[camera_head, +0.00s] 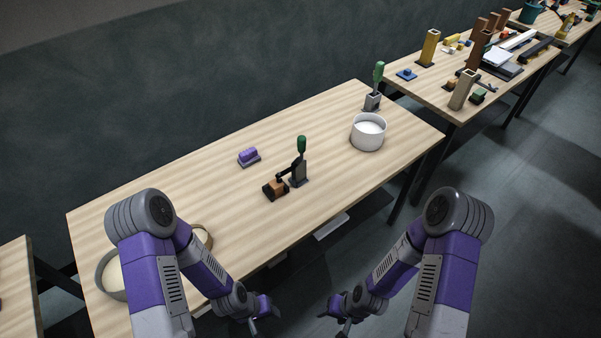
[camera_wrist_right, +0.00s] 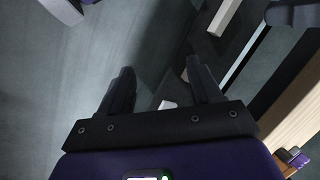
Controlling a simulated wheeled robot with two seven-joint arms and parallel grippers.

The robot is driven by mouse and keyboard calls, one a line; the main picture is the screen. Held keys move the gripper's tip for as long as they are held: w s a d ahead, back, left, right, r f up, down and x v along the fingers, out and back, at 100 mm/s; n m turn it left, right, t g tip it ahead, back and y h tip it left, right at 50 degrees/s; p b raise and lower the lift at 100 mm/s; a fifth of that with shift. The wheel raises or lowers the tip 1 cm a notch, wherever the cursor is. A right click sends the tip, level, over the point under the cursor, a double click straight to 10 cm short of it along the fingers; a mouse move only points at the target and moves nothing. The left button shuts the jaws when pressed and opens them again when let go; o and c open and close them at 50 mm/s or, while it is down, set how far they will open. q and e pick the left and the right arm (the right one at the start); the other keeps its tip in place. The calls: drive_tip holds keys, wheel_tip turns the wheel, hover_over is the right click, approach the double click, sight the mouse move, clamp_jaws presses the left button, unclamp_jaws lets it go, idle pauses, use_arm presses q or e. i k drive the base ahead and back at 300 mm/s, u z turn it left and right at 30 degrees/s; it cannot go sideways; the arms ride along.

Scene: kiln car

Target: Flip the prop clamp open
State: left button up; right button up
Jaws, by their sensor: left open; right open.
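A toggle clamp (camera_head: 298,174) with an upright green handle stands near the front edge of the table, in the middle of the head view. Its dark arm reaches left to an orange-brown block (camera_head: 275,188) and appears to rest on it. A second green-handled clamp (camera_head: 373,101) stands at the table's back right corner. I cannot tell from a label which is the prop clamp. My left gripper (camera_head: 264,318) is open and empty in front of the table, well short of the clamps. My right gripper (camera_head: 334,323) is open and empty too; its spread fingers show in the right wrist view (camera_wrist_right: 162,88).
A purple block (camera_head: 249,156) lies behind the near clamp. A white round pot (camera_head: 369,132) stands at the right, and a round tray (camera_head: 112,284) at the left front, partly behind my left arm. A second table (camera_head: 455,112) with many items stands back right.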

sight(302, 140)
drive_tip(key=z, duration=1.9)
drive_tip(key=i, duration=1.15)
drive_tip(key=u, duration=3)
